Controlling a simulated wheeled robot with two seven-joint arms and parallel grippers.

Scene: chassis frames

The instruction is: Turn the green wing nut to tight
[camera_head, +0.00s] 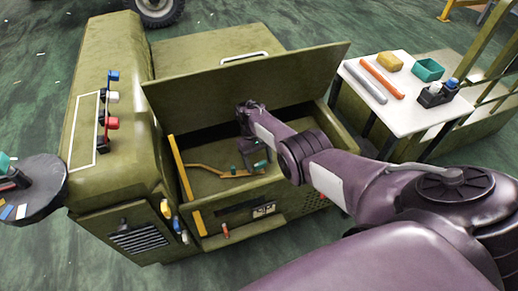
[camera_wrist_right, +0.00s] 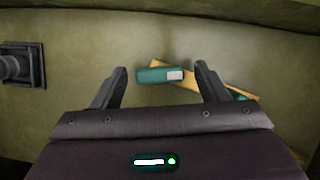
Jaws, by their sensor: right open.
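The green wing nut (camera_wrist_right: 158,75) shows in the right wrist view as a teal-green bar with a pale grey patch, lying across the end of a yellow strap (camera_wrist_right: 205,83). My right gripper (camera_wrist_right: 161,68) is open, with one fingertip on each side of the nut and visible gaps to it. In the head view my right gripper (camera_head: 254,154) reaches into the open bay of the olive machine, above the yellow strap (camera_head: 205,170). A second teal piece (camera_wrist_right: 240,96) is partly hidden behind the right finger. My left gripper is out of view.
The raised lid (camera_head: 240,85) stands behind my right arm, and the bay walls enclose the gripper. A yellow bar (camera_head: 185,185) edges the bay's left side. A white table (camera_head: 405,115) holds a teal bin (camera_head: 428,69) and other items. A round black tray (camera_head: 40,190) is at left.

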